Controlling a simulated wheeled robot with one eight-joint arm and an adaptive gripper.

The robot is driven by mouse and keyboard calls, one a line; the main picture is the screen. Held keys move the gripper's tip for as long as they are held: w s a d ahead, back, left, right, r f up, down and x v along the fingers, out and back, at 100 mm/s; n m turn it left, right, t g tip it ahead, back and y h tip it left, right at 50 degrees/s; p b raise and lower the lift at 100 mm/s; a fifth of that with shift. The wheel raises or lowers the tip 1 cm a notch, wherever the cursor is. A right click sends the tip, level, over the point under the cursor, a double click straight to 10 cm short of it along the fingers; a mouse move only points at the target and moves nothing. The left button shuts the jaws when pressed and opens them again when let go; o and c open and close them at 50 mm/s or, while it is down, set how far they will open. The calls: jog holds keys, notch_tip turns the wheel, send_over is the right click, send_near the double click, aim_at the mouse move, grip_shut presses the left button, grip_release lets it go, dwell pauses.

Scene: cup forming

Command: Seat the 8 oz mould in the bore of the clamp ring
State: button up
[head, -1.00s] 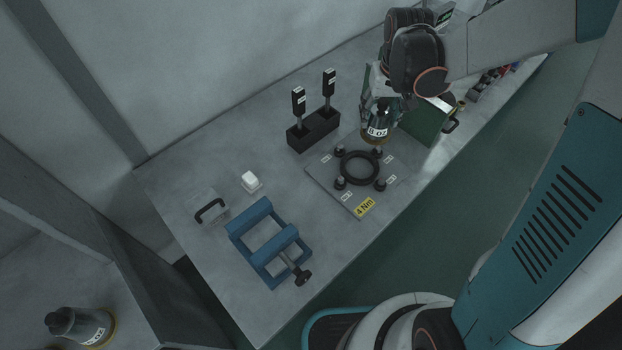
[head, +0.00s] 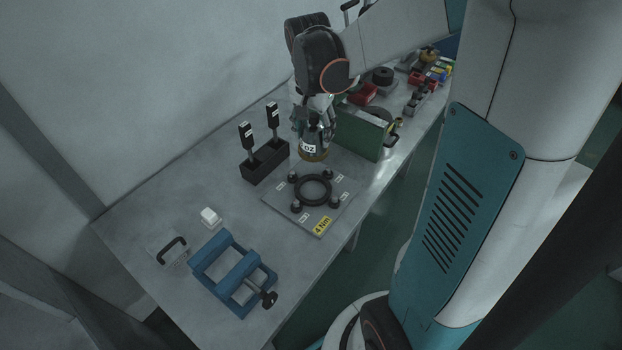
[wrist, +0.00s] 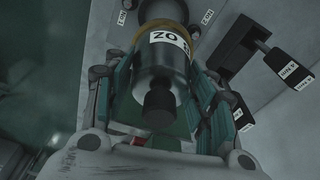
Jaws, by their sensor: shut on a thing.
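The 8 oz mould (head: 314,149) is a dark metal cylinder with a brass-coloured lower rim and a white label, only partly readable. My gripper (head: 316,133) is shut on it and holds it roughly upright, rim down. In the wrist view the mould (wrist: 160,72) sits between the green-edged fingers, its black knob towards the camera. The clamp ring (head: 313,204) is a black ring on a grey plate (head: 290,213), with several black bolts around it. Its bore looks empty. In the head view the mould appears above and just behind the ring, apart from it. Exact height cannot be told.
A black holder (head: 264,163) with two upright tools stands left of the plate. A green box (head: 362,134) stands close on the right. A blue vise (head: 232,273), a white block (head: 210,217) and a black-handled plate (head: 168,250) lie nearer. Coloured parts crowd the far end.

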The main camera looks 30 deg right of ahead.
aim_at(311, 147)
notch_tip(311, 147, down, 17)
jog(key=b, duration=0.5)
jog(key=shift+r, duration=0.1)
jog(key=shift+b, duration=0.35)
jog(key=o, duration=1.5)
jog(key=r+p, duration=0.1)
jog(key=r, duration=0.3)
jog(key=r+p, duration=0.2)
jog(key=r, duration=0.2)
jog(key=a+r+p, duration=0.1)
jog(key=r, duration=0.3)
jog(key=shift+s+a+p, duration=0.1)
jog(key=shift+s+p, duration=0.2)
jog(key=shift+s, duration=0.05)
